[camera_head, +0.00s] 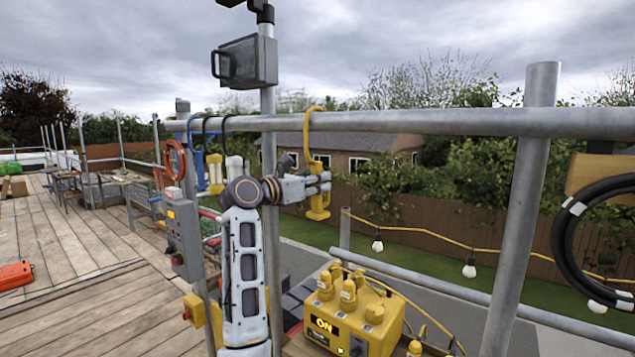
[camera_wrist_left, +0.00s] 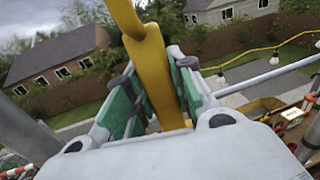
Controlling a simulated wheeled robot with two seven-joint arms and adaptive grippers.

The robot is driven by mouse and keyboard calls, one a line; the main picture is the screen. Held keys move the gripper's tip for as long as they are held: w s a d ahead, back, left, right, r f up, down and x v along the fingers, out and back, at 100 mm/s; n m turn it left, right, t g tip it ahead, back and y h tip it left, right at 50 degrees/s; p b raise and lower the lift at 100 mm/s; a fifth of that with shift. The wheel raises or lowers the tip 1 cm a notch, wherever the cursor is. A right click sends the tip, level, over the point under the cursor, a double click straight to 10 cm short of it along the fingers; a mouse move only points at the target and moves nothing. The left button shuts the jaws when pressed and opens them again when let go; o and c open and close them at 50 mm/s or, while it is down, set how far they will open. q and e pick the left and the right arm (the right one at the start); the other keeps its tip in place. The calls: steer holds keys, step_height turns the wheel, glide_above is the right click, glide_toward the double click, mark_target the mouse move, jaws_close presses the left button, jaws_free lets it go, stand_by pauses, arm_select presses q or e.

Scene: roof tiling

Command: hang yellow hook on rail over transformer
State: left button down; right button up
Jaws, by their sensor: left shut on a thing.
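The yellow hook (camera_head: 318,204) is upright in my left gripper (camera_head: 319,186), below the rail (camera_head: 430,121). Its curved top reaches up to the rail and appears to go over it. Whether it rests on the rail cannot be told. In the left wrist view the hook's yellow shank (camera_wrist_left: 160,75) stands between the green-padded fingers of the left gripper (camera_wrist_left: 157,95), which is shut on it. The yellow transformer (camera_head: 376,336) with an ON label stands below and slightly right of the hook. My right gripper is out of view.
A blue hook (camera_head: 195,158) and dark hooks hang on the rail to the left. An upright post (camera_head: 522,190) crosses the rail at the right, near a coiled black cable (camera_head: 563,225). A lower rail (camera_head: 440,288) and a string of bulbs (camera_head: 469,269) run behind the transformer.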

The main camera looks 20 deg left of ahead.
arm_select(q)
steer(key=c, duration=1.1)
jaws_free()
steer(key=shift+c, duration=0.2)
steer(key=shift+s, duration=0.1)
steer(key=v, duration=1.2)
